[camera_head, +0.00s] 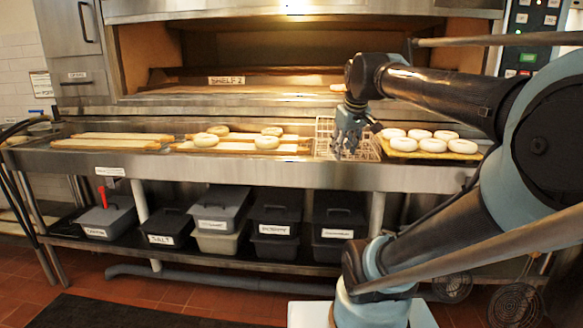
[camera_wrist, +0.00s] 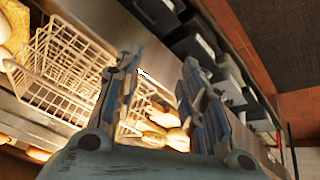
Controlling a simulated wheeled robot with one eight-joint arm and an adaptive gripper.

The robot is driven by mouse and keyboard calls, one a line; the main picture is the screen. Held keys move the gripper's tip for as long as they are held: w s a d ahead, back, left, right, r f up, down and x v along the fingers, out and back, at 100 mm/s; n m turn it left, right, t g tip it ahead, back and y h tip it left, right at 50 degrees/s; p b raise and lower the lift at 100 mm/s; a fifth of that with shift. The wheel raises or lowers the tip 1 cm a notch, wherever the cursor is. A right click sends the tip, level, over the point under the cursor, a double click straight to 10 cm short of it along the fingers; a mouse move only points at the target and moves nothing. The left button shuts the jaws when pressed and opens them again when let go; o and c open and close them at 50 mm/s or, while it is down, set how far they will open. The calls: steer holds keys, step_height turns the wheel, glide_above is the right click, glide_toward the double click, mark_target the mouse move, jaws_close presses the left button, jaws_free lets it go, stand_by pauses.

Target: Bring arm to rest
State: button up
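My gripper (camera_head: 349,128) hangs in front of the white wire basket (camera_head: 324,140) on the steel counter, with my arm reaching in from the right. In the wrist view my gripper (camera_wrist: 165,95) shows its two blue-grey fingers spread apart with nothing between them held. The wire basket (camera_wrist: 60,68) is at the left of the wrist view and partly behind the left finger. Bagels (camera_wrist: 168,135) show beyond the fingers. Whether the gripper touches the basket cannot be told.
Pale bagels sit on a tray (camera_head: 437,155) right of the basket. Several bagels (camera_head: 267,142) lie on boards to its left. An oven (camera_head: 240,85) labelled SHELF 2 stands behind. Lidded bins (camera_head: 275,225) fill the lower shelf. The floor in front (camera_head: 130,312) has a dark mat.

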steer(key=s+d+f+m+g, duration=0.1)
steer(key=s+f+m, duration=0.1)
steer(key=s+f, duration=0.6)
steer(key=s+d+f+m+g, duration=0.1)
steer(key=s+f, duration=0.6)
steer(key=f, duration=0.8)
steer(key=shift+s+d+f+m+g+h, duration=0.3)
steer(key=shift+m+g, duration=0.4)
steer(key=shift+m, duration=0.3)
steer(key=shift+w+f, duration=0.15)
steer(key=shift+w, duration=0.3)
